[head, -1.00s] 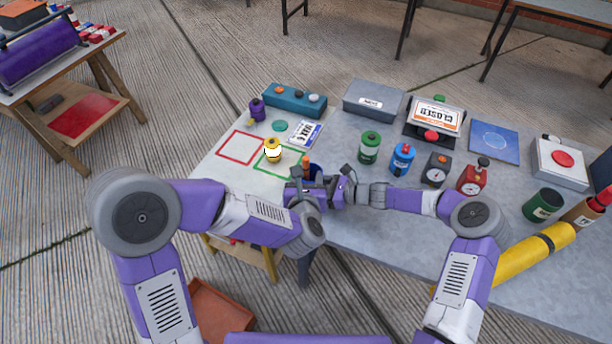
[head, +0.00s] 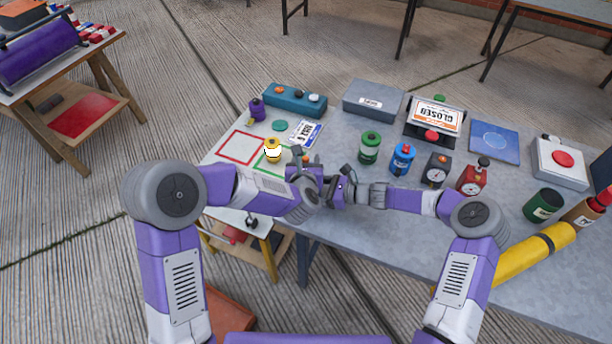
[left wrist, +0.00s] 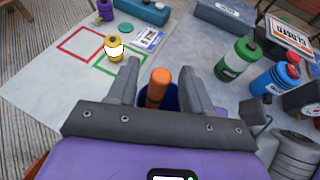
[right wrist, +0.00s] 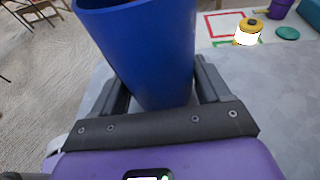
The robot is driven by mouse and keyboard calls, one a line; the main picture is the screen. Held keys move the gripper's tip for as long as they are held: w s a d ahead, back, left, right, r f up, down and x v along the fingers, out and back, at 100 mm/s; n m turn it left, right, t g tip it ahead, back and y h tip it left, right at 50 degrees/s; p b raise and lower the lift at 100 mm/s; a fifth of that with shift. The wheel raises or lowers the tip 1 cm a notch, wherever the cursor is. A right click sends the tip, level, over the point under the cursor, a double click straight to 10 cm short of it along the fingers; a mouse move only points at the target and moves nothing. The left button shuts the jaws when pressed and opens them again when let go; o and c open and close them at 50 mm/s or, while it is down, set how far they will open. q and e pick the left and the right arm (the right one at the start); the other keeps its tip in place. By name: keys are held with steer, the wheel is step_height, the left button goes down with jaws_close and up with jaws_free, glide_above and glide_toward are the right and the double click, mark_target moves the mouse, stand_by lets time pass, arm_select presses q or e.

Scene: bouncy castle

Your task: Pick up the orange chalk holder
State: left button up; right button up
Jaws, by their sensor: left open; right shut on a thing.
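The orange chalk holder (left wrist: 157,86) stands up out of a blue cup (right wrist: 140,45). In the head view only a bit of its orange end (head: 306,158) shows beside my grippers. My left gripper (left wrist: 158,66) is open, with one finger on each side of the orange chalk holder; I cannot tell whether they touch it. My right gripper (right wrist: 156,75) is shut on the blue cup, which fills the space between its fingers. The inside of the cup and the holder's lower part are hidden.
A teal box (head: 295,100) and a grey box (head: 373,101) lie behind.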

arm_select(q)
jaws_close()
step_height(320, 180, up, 18)
stand_by(0.7)
arm_select(e)
steer(key=o, duration=0.8)
